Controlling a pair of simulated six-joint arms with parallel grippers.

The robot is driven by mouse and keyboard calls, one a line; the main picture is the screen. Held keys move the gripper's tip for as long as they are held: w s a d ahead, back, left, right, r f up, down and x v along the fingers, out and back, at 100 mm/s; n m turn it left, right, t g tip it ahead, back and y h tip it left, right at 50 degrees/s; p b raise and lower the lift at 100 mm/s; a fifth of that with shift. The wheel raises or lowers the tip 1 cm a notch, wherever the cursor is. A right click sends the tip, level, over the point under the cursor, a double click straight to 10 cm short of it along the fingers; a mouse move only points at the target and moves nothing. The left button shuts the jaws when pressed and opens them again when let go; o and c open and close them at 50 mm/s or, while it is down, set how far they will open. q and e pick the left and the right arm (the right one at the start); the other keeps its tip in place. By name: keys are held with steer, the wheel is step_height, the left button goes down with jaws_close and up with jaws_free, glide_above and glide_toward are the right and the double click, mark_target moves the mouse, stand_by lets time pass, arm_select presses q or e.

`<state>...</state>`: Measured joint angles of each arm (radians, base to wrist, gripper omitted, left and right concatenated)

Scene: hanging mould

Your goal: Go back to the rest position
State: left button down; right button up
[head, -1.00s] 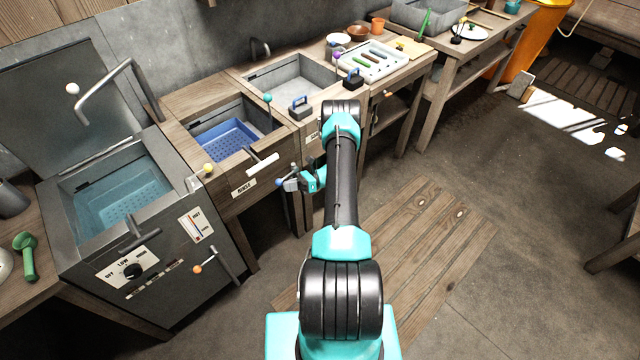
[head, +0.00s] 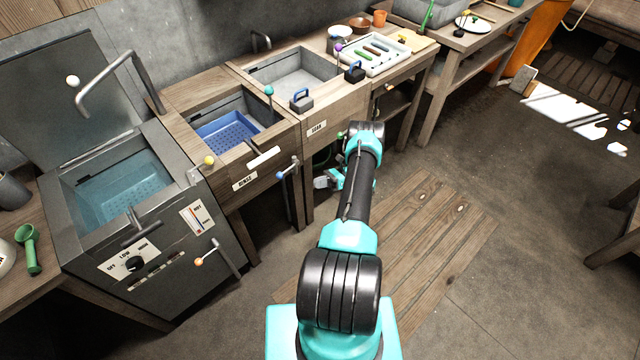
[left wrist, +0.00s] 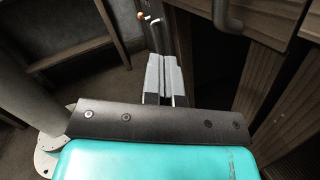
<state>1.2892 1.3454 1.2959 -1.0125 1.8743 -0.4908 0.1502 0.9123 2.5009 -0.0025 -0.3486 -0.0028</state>
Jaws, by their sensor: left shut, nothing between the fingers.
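My left gripper (head: 322,183) hangs in front of the counter below the sink, beside the teal and black arm. In the left wrist view its two grey fingers (left wrist: 164,78) lie together, shut with nothing between them. The gripper stands apart from the blue-knobbed lever (head: 287,170) on the rinse basin's front. My right gripper is in neither current view.
A hot tank (head: 190,245) with its lid raised stands at the left. The rinse basin (head: 232,130), with a blue basket inside, and a grey sink (head: 295,75) follow. A tray (head: 374,55) lies further right. The floor (head: 520,220) at right is clear.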

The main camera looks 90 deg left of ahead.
stand_by(0.4)
arm_select(q)
steer(key=w+d+f+t+y, duration=0.25)
steer(key=w+d+t, duration=0.75)
steer(key=w+d, duration=1.65)
steer(key=w+d+r+n+t, duration=0.1)
steer(key=w+d+r+t, duration=0.1)
steer(key=d, duration=0.6)
steer(key=w+d+r+n+t, duration=0.1)
steer(key=d+r+t, duration=0.3)
steer(key=d, duration=0.5)
steer(key=w+d+r+t, duration=0.3)
steer(key=d+r, duration=0.4)
steer(key=d, duration=0.2)
steer(key=shift+w+n, duration=0.4)
steer(key=shift+d, duration=0.1)
